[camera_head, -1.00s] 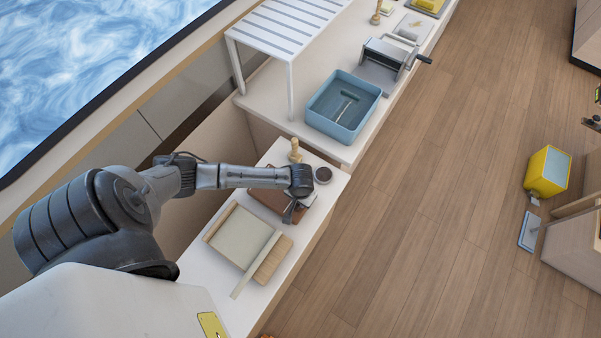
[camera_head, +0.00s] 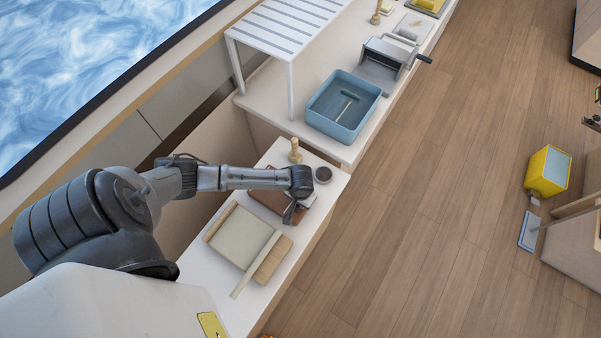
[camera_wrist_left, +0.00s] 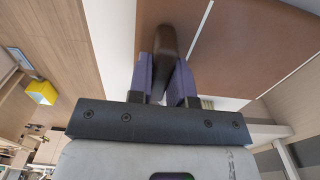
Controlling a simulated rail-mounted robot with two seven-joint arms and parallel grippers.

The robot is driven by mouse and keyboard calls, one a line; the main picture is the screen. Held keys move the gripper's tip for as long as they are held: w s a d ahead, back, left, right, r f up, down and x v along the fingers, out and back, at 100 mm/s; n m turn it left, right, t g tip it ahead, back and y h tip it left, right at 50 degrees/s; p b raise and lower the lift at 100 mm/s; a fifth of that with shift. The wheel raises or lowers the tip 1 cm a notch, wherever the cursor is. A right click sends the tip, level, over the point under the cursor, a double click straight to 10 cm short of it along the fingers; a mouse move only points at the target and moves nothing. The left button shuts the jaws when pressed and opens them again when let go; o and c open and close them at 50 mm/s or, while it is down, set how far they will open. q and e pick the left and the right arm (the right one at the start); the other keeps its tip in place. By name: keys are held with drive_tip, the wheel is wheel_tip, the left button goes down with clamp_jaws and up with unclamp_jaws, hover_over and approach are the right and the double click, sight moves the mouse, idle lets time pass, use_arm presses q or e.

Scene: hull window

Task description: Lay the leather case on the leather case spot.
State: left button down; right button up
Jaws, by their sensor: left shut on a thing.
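The brown leather case (camera_wrist_left: 173,45) is between the fingers of my left gripper (camera_wrist_left: 173,82) in the left wrist view. The gripper is shut on its dark edge. In the head view my left gripper (camera_head: 291,214) is low over the near counter, and the arm hides much of what lies beneath. A flat brown surface (camera_head: 265,201) shows beside the gripper there. In the wrist view a large brown panel (camera_wrist_left: 258,50) lies to the right of the fingers, beyond a thin pale line. I cannot tell whether this is the spot. My right gripper is out of view.
A pale tray (camera_head: 238,236) with a wooden edge lies just in front of the gripper. A wooden peg-like piece (camera_head: 295,150) and a small dark round bowl (camera_head: 323,174) stand behind. A blue basin (camera_head: 343,106) is farther back. Open floor lies right.

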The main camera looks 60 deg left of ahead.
use_arm(q)
drive_tip(key=shift+f, duration=0.25)
idle(0.6)
drive_tip(key=c, duration=1)
unclamp_jaws()
drive_tip(key=shift+o, duration=0.2)
drive_tip(key=shift+r, duration=0.1)
drive_tip(key=shift+r+p, duration=0.9)
drive_tip(key=shift+p, duration=0.1)
drive_tip(key=shift+r+p, duration=2.05)
drive_tip(key=shift+p, duration=0.35)
